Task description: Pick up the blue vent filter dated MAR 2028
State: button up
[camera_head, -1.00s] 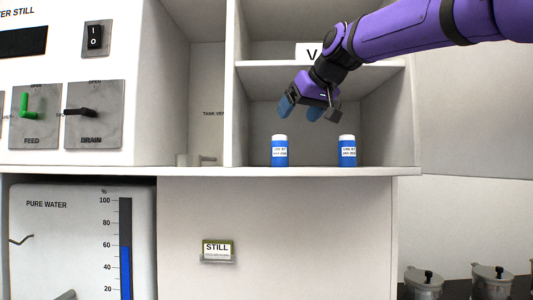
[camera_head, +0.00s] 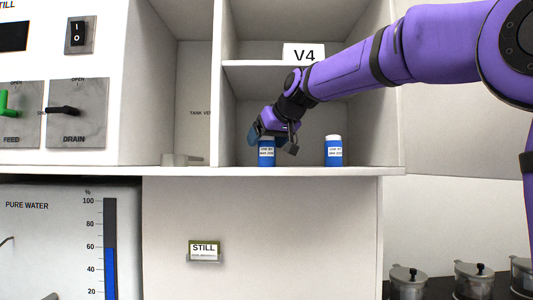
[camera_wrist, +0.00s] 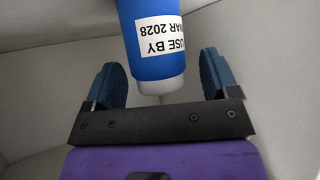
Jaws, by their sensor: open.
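Two blue vent filters with white caps and white labels stand upright on the shelf in the head view. The left filter (camera_head: 266,158) is at my gripper (camera_head: 268,136), which partly covers its top. The right filter (camera_head: 334,152) stands apart and its label is too small to read surely. In the wrist view, the filter (camera_wrist: 155,50) between my fingers has a label reading "USE BY MAR 2028", upside down. My gripper (camera_wrist: 163,82) is open, with one blue finger on each side of this filter and visible gaps.
The shelf compartment (camera_head: 307,172) has side walls and an upper shelf with a V4 sign (camera_head: 304,54). A divider stands left of the left filter. A small grey valve-like part (camera_head: 182,160) sits in the compartment further left. Metal pots (camera_head: 409,282) stand lower right.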

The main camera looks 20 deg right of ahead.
jog(key=shift+w, duration=0.1)
jog(key=shift+c, duration=0.5)
jog(key=c, duration=0.9)
jog(key=shift+c, duration=0.2)
jog(key=shift+r, duration=1.8)
jog(key=s+a+r, duration=0.1)
jog(key=s, duration=1.5)
jog(key=shift+a+r, duration=0.15)
jog(key=shift+a, duration=0.15)
